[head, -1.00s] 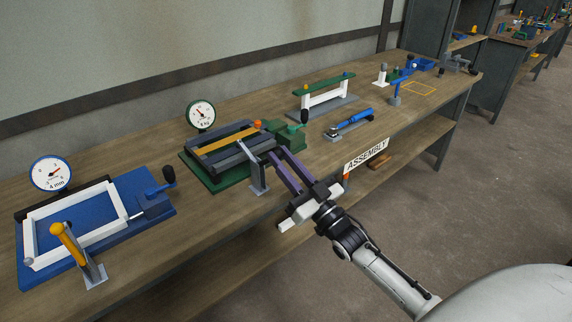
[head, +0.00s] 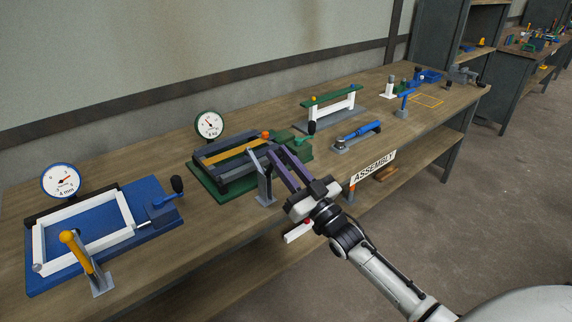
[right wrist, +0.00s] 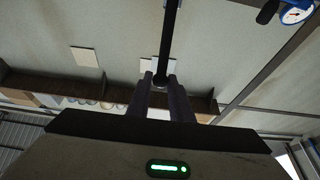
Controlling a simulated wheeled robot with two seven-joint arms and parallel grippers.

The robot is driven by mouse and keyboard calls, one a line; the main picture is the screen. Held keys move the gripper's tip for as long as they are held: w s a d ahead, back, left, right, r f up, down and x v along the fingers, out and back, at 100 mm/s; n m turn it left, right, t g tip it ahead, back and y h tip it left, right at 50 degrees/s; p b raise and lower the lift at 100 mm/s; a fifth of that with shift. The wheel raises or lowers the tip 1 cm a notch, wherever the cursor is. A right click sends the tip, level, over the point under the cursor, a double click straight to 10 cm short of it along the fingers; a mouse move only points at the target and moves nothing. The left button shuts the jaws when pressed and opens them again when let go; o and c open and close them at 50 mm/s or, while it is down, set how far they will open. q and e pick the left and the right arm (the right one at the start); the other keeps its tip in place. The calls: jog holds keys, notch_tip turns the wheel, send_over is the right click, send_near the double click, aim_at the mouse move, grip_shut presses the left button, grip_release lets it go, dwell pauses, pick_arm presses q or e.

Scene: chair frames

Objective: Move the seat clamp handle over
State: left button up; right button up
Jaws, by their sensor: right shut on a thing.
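The green-based seat fixture (head: 215,188) stands mid-bench, with a grey frame, a yellow bar and a dial gauge (head: 209,125) behind. A grey bracket with a clamp lever (head: 264,180) stands at its front edge. My right gripper (head: 276,152) reaches in from the lower right, its two purple fingers beside this lever. In the right wrist view the fingers (right wrist: 161,90) are shut on the end of a dark bar (right wrist: 171,40), which I take as the clamp handle. In the head view the fingers partly hide the grip. My left gripper is not in view.
A blue fixture (head: 150,190) with a white frame and an upright yellow-handled lever (head: 74,250) stands to the left. A green-topped white stand (head: 333,100) and a blue-handled tool (head: 357,133) are to the right. Bare bench lies between the fixtures.

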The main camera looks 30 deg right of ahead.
jog(key=shift+w+r, duration=0.25)
jog(key=shift+b+x, duration=0.4)
jog(key=shift+x, duration=1.05)
jog(key=shift+w+f, duration=0.15)
jog(key=shift+w+a+b, duration=0.1)
jog(key=shift+w+b, duration=0.55)
jog(key=shift+w, duration=0.25)
jog(key=o, duration=0.9)
jog(key=shift+c, duration=0.2)
